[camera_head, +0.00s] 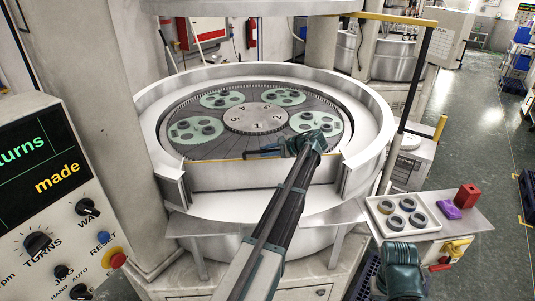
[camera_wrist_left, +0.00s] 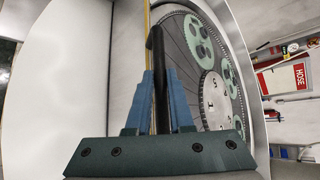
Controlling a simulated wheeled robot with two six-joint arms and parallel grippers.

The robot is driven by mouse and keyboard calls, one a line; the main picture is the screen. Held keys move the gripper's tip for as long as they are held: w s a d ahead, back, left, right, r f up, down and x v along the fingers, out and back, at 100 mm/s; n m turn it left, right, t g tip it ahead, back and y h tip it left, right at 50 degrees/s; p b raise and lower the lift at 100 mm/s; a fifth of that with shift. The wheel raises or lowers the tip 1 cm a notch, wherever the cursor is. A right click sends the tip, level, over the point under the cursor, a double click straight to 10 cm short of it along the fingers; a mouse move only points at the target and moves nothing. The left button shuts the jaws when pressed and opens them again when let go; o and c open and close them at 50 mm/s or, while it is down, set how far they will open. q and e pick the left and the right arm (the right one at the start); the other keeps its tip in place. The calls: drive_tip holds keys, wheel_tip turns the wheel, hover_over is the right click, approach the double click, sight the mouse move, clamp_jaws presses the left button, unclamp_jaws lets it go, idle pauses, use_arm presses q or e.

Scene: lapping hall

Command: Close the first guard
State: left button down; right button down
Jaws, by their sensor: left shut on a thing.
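The guard (camera_head: 225,176) is a pale metal panel with a yellow top edge. It stands across the front opening of the near round lapping machine (camera_head: 160,118), between two side posts. My left gripper (camera_head: 262,152) is at the guard's top edge, with its arm reaching up from the bottom of the head view. In the left wrist view my left gripper (camera_wrist_left: 158,100) has its blue fingers shut on a dark bar handle (camera_wrist_left: 156,45) beside the yellow edge. I cannot tell whether the guard is fully seated.
A control panel (camera_head: 60,215) with knobs and buttons stands at the left. A white tray (camera_head: 375,212) of rings, a purple cloth (camera_head: 450,210) and a red block (camera_head: 467,195) are on a side bench. Another machine (camera_head: 385,62) is behind.

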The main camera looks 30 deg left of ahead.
use_arm(q)
drive_tip(key=shift+w+a+r, duration=0.35)
drive_tip(key=shift+w, duration=0.2)
drive_tip(key=c, duration=1)
unclamp_jaws()
drive_tip(key=shift+o, duration=0.9)
drive_tip(key=shift+w+a+f, duration=0.2)
drive_tip(key=shift+f, duration=0.05)
drive_tip(key=shift+s+d, duration=0.1)
drive_tip(key=shift+s, duration=0.05)
drive_tip(key=shift+s+d, duration=0.1)
drive_tip(key=p+v, duration=0.6)
drive_tip(key=v, duration=0.7)
drive_tip(key=shift+d, duration=0.4)
drive_tip(key=shift+r, duration=0.1)
